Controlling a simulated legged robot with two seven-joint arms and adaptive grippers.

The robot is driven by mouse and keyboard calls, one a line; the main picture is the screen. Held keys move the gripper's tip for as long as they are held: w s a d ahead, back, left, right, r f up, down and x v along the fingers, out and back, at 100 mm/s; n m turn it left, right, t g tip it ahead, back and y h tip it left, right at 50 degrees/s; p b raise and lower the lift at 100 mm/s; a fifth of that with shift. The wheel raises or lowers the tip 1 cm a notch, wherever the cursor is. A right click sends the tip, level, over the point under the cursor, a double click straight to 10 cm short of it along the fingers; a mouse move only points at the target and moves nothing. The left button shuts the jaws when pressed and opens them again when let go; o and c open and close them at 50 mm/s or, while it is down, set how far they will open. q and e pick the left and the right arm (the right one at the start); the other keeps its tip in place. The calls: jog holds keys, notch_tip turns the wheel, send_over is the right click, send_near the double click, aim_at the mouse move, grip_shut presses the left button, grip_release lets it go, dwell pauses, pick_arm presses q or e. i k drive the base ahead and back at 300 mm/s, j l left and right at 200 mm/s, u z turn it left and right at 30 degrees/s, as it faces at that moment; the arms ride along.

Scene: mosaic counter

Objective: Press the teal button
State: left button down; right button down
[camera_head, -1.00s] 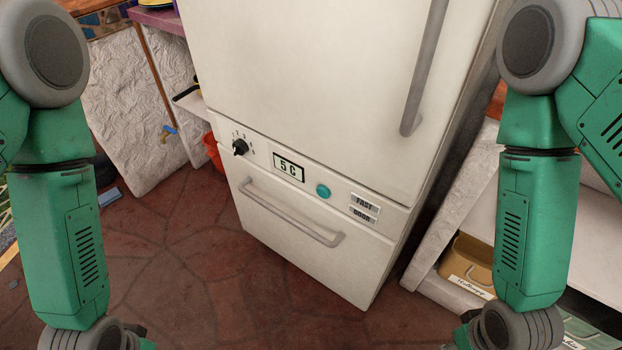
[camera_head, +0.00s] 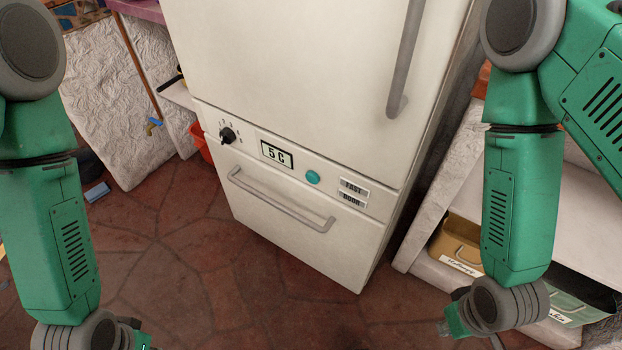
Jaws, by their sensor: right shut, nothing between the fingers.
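The teal button (camera_head: 312,177) is a small round knob on the front panel of a cream fridge (camera_head: 285,75). It sits between the display reading "5 C" (camera_head: 276,154) and the FAST and DOOR labels (camera_head: 353,192). My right gripper (camera_head: 449,326) shows only in part at the lower right, beyond the wrist. It is shut and empty, low and to the right of the button, well apart from it. My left gripper (camera_head: 138,336) barely shows at the bottom edge, left of and below the button. Its fingers are cut off by the frame.
A black dial (camera_head: 228,135) is left of the display. A drawer handle (camera_head: 280,199) runs below the panel, and a long door handle (camera_head: 405,60) is above. A shelf with a tan bin (camera_head: 458,242) stands right of the fridge. The red stone floor in front is mostly clear.

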aim_at(312, 177)
jog(key=k+j+u, duration=0.1)
jog(key=k+u, duration=0.2)
jog(key=u, duration=0.2)
jog(key=k+j+u, duration=0.2)
jog(key=u, duration=0.25)
jog(key=k+j, duration=0.05)
jog(key=k, duration=0.05)
